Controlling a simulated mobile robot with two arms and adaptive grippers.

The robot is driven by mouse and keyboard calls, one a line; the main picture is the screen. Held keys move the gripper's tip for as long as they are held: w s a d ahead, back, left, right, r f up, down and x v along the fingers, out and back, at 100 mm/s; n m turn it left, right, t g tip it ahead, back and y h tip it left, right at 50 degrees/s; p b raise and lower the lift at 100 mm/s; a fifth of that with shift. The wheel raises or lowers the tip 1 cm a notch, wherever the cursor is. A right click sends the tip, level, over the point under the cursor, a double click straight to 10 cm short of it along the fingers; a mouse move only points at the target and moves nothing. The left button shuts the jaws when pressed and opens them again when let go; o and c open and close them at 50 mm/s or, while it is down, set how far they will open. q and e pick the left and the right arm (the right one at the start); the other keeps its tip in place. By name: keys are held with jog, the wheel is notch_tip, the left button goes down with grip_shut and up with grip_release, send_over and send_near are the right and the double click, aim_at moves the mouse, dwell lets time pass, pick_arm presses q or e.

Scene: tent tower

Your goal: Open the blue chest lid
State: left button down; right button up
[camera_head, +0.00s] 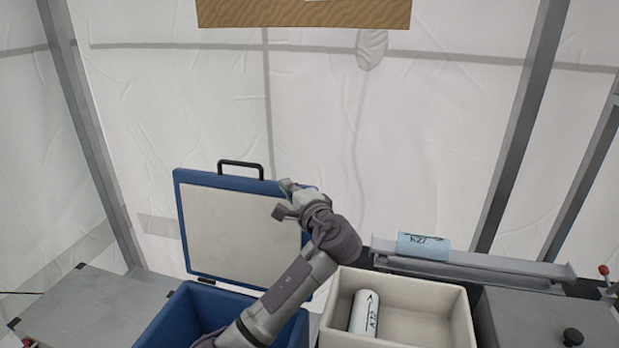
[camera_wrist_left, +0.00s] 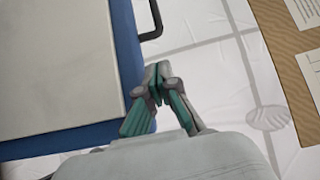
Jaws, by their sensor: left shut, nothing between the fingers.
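The blue chest (camera_head: 178,318) stands at the lower middle of the head view. Its lid (camera_head: 240,228) is raised and stands upright, with the pale inner panel facing me and a black handle (camera_head: 241,164) on its top edge. My left gripper (camera_head: 285,195) is shut and empty at the lid's upper right corner. In the left wrist view the gripper (camera_wrist_left: 155,92) is beside the blue edge of the lid (camera_wrist_left: 55,60), and I cannot tell whether it touches. My left forearm hides part of the chest opening. My right gripper is not in view.
A cream bin (camera_head: 410,282) holding a white labelled cylinder (camera_head: 364,312) stands right of the chest. A light blue cylinder (camera_head: 423,246) rests on a grey rail (camera_head: 480,267) behind it. Grey surfaces lie at left (camera_head: 85,305) and right (camera_head: 540,318). White tent walls stand behind.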

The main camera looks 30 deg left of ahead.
aim_at(272, 180)
pick_arm(q)
jog(key=p+x, duration=0.2)
jog(key=x, duration=0.6)
jog(key=shift+a, duration=0.25)
jog(key=shift+w+a+f+p, duration=0.1)
jog(key=shift+w+a+p, duration=0.25)
jog(key=shift+a, duration=0.25)
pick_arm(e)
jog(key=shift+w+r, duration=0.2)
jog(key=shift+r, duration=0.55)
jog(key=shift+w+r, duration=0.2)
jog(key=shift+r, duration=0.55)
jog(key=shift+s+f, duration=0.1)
